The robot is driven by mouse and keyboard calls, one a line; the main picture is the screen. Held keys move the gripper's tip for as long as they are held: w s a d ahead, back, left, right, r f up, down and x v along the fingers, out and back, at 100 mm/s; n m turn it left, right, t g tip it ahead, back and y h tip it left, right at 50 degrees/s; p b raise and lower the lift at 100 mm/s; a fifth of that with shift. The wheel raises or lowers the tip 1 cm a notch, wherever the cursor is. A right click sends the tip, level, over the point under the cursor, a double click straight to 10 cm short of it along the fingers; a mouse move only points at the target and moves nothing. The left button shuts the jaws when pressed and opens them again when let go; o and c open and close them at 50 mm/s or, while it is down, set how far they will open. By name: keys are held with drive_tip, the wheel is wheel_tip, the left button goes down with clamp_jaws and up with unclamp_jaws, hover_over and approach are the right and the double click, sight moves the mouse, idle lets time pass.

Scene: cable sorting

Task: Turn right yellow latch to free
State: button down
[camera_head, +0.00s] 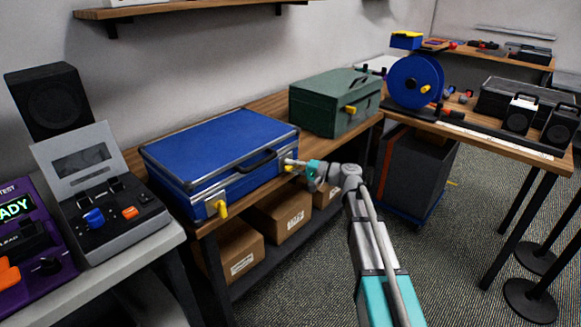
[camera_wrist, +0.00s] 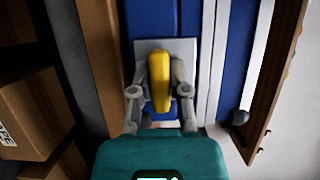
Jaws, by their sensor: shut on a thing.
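A blue case (camera_head: 215,150) with metal edges and a dark handle lies closed on the wooden bench. Its left yellow latch (camera_head: 222,209) sits on the front at the left end. The right yellow latch (camera_head: 289,166) is on the front near the right end, partly hidden by my gripper (camera_head: 296,163). In the wrist view my gripper (camera_wrist: 159,92) has a finger on each side of the yellow latch (camera_wrist: 160,80) and is shut on it. The latch stands in front of a pale plate (camera_wrist: 182,47) on the blue case front (camera_wrist: 152,18).
A green case (camera_head: 330,100) with a yellow latch stands right of the blue case. Cardboard boxes (camera_head: 283,215) sit on the shelf below the bench. A grey device (camera_head: 100,200) stands at the left. A blue reel (camera_head: 414,82) is on the right table.

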drive_tip(key=shift+d+n+p, duration=0.1)
drive_tip(key=shift+n+p, duration=0.2)
drive_tip(key=shift+n, duration=0.1)
drive_tip(key=n+h+p, duration=0.1)
drive_tip(key=n+p, duration=0.1)
drive_tip(key=n, duration=0.1)
drive_tip(key=shift+r+h, duration=0.1)
drive_tip(key=shift+h, duration=0.3)
drive_tip(key=n+h+p, duration=0.1)
drive_tip(key=n+p, duration=0.1)
drive_tip(key=n, duration=0.1)
drive_tip(key=shift+s+d+h, duration=0.1)
drive_tip(key=shift+h, duration=0.2)
drive_tip(key=n+t+h+p, duration=0.1)
drive_tip(key=n+h+p, duration=0.1)
drive_tip(key=n, duration=0.1)
drive_tip(key=shift+n+t, duration=0.3)
drive_tip(key=n+t+h, duration=0.1)
drive_tip(key=n, duration=0.2)
drive_tip(key=shift+t, duration=0.3)
drive_tip(key=shift+h, duration=0.3)
drive_tip(key=c, duration=0.6)
unclamp_jaws()
